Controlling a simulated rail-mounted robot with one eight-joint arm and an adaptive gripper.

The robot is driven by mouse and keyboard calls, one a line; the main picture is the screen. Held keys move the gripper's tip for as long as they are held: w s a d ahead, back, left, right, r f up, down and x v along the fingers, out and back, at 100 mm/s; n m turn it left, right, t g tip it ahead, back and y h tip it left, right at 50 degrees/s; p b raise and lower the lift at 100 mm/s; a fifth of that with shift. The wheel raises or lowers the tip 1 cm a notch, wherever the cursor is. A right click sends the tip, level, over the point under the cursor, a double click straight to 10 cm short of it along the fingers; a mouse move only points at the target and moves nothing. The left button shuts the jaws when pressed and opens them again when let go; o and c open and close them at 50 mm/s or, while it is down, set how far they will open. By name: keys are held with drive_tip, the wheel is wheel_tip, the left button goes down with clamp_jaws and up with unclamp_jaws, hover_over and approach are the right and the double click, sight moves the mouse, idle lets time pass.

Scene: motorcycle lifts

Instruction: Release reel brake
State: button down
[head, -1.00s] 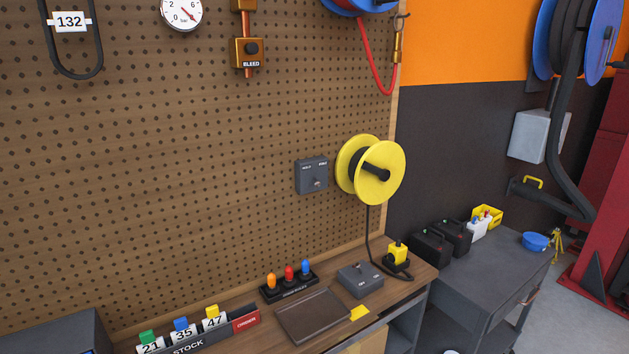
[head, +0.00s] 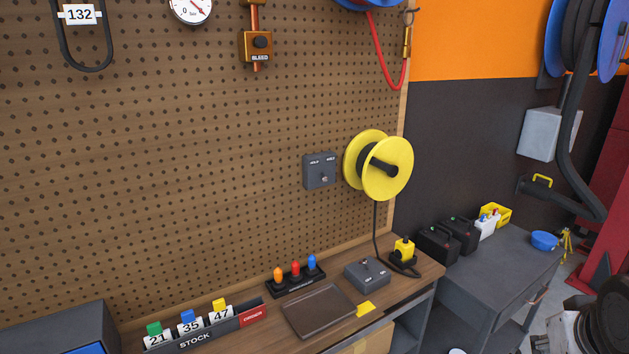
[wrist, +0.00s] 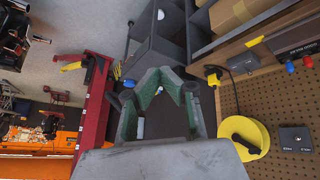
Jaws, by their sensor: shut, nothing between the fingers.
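A yellow reel (head: 400,168) with a dark hub and a black cable hanging from it is mounted at the pegboard's right end. Beside it on the left is a small grey box (head: 319,171) with a little lever low on its face and light labels above, at least one seeming to read HOLD. In the wrist view the reel (wrist: 231,127) and this box (wrist: 296,139) are at lower right. My gripper (wrist: 160,88) is in the middle of the wrist view, shut and empty, well apart from both. The head view does not show its fingers.
The bench below carries a grey switch box (head: 366,274), a yellow plug (head: 403,250), coloured knobs (head: 295,270), a dark tray (head: 318,309) and a STOCK rack (head: 197,339). A grey cart (head: 500,268) stands to the right. The space before the pegboard is clear.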

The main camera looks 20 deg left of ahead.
drive_tip(key=w+a+r+n+h, duration=0.1)
drive_tip(key=w+a+r, duration=0.1)
drive_tip(key=w, duration=0.3)
drive_tip(key=w+a+r+n, duration=0.1)
drive_tip(key=w+a, duration=0.2)
drive_tip(key=w, duration=0.1)
drive_tip(key=w+a+r+n+t+h+b, duration=0.1)
drive_tip(key=w+a+n+t, duration=0.15)
drive_tip(key=w+a, duration=0.8)
drive_tip(key=w+a+n+t+h+b, duration=0.1)
drive_tip(key=w+a+n+h, duration=0.15)
drive_tip(key=w+a, duration=0.8)
drive_tip(key=s+a+r+n+t+p, duration=0.1)
drive_tip(key=s+a, duration=0.3)
drive_tip(key=a, duration=0.5)
drive_tip(key=s+a+r+n+t+y+p, duration=0.1)
drive_tip(key=s+a+r+t, duration=0.1)
drive_tip(key=a, duration=0.7)
drive_tip(key=s+a+r+n+t+p, duration=0.1)
drive_tip(key=s+a+r+n, duration=0.1)
drive_tip(key=s+a, duration=0.5)
drive_tip(key=a+r, duration=0.1)
drive_tip(key=a, duration=0.1)
drive_tip(key=shift+a+r, duration=0.2)
drive_tip(key=shift+a, duration=0.15)
drive_tip(key=shift+w+t+y, duration=0.1)
drive_tip(key=shift+t+y, duration=0.15)
